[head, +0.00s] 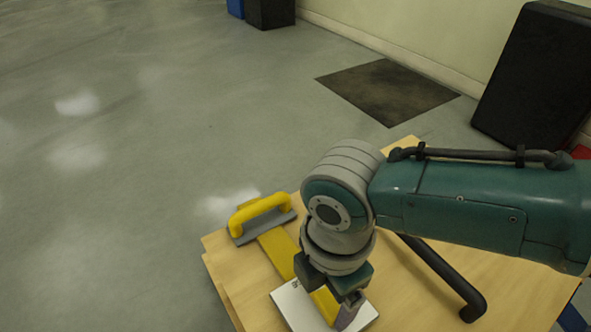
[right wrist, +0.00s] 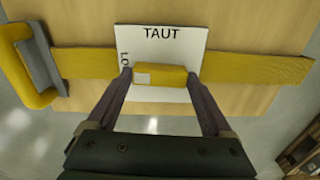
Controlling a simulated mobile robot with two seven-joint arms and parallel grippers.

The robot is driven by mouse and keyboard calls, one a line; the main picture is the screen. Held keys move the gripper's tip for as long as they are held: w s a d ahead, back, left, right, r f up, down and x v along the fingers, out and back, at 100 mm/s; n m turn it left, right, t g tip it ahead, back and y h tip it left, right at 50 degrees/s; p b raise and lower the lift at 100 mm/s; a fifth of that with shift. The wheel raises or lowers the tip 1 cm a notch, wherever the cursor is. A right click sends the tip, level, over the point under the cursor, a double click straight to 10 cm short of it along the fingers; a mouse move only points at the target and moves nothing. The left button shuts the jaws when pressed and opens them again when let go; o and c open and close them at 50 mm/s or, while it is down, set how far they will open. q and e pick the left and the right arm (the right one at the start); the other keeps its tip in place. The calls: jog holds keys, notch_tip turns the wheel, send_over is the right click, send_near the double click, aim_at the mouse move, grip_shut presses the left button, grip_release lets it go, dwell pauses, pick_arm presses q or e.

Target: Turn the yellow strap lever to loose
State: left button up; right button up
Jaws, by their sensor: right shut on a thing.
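The yellow strap lever (right wrist: 160,76) sits on a white square plate (right wrist: 185,42) in the right wrist view. The plate reads "TAUT" at its top edge; letters starting "Lo" at its left edge are partly hidden by a finger. My right gripper (right wrist: 159,80) has one finger on each side of the lever and is shut on it. In the head view the same plate (head: 291,305) and lever (head: 324,304) show under my right gripper (head: 338,300), which hides part of both. A flat yellow strap (head: 275,249) runs to the plate. My left gripper is not in view.
A yellow handle on a grey base (head: 262,212) stands at the wooden table's (head: 218,244) left corner. A dark curved bar (head: 440,270) is right of my gripper. Open grey floor lies left; a dark mat (head: 388,92) and black case (head: 535,75) are beyond.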

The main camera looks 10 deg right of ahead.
aim_at(325, 297)
jog(key=shift+n, duration=0.4)
jog(key=o, duration=1.1)
jog(key=shift+o, duration=0.2)
notch_tip(325, 297, up, 9)
jog(key=p, duration=0.6)
jog(key=shift+f, duration=0.15)
jog(key=shift+r+p, duration=0.35)
jog(key=shift+r, duration=0.25)
